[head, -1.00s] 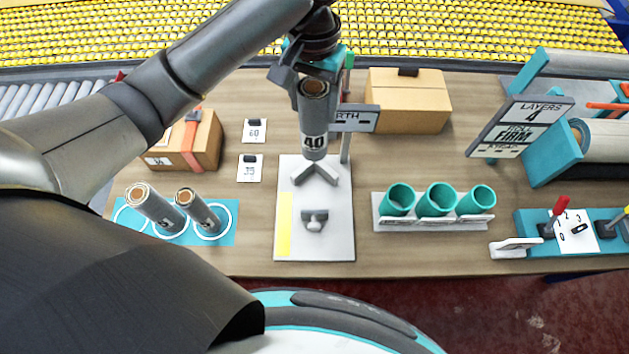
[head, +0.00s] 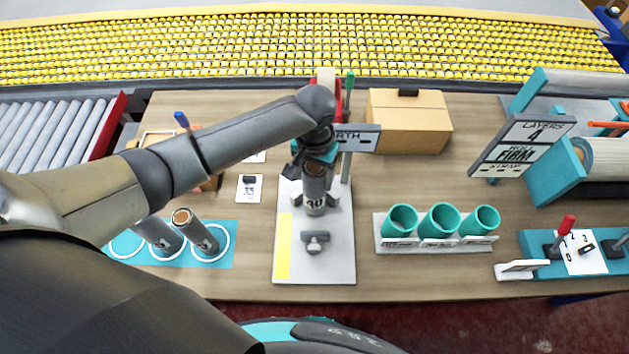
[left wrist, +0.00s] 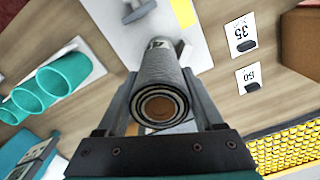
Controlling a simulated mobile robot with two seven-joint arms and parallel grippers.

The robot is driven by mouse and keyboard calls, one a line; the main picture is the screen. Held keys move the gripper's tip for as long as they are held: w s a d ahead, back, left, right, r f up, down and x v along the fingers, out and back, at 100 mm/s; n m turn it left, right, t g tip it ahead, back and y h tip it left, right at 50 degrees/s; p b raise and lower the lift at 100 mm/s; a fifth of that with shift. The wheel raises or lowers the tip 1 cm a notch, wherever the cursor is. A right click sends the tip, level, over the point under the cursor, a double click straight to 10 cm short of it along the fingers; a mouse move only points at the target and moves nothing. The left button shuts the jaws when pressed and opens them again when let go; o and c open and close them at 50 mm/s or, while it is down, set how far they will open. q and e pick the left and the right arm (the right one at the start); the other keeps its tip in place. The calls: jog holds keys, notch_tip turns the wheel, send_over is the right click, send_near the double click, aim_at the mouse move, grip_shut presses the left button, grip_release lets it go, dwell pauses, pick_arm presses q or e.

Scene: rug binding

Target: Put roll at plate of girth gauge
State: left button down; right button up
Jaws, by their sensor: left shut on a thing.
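My left gripper (head: 318,160) is shut on a grey roll (head: 314,190) marked 40, held upright. The roll's brown core end shows between the fingers in the left wrist view (left wrist: 162,103). The roll stands at the V-shaped stop on the white plate (head: 340,262) of the girth gauge; whether its lower end touches the plate I cannot tell. The gauge's sign (head: 357,138), reading "RTH", is partly hidden by my arm. Two more grey rolls, one at the front (head: 195,230), stand on the blue mat (head: 228,256). My right gripper is not in view.
Three teal cups (head: 440,221) stand in a white rack right of the plate. A cardboard box (head: 408,120) is behind. A teal switch panel (head: 548,262) and the layers sign (head: 522,143) are at right. Cards marked 35 (head: 250,187) and 60 lie left of the gauge.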

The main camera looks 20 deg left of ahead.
pick_arm(q)
jog(key=shift+f, duration=1.35)
jog(key=shift+f, duration=0.15)
grip_release()
notch_tip(320, 180, up, 12)
jog(key=shift+r+p, duration=0.2)
jog(key=shift+p, duration=0.45)
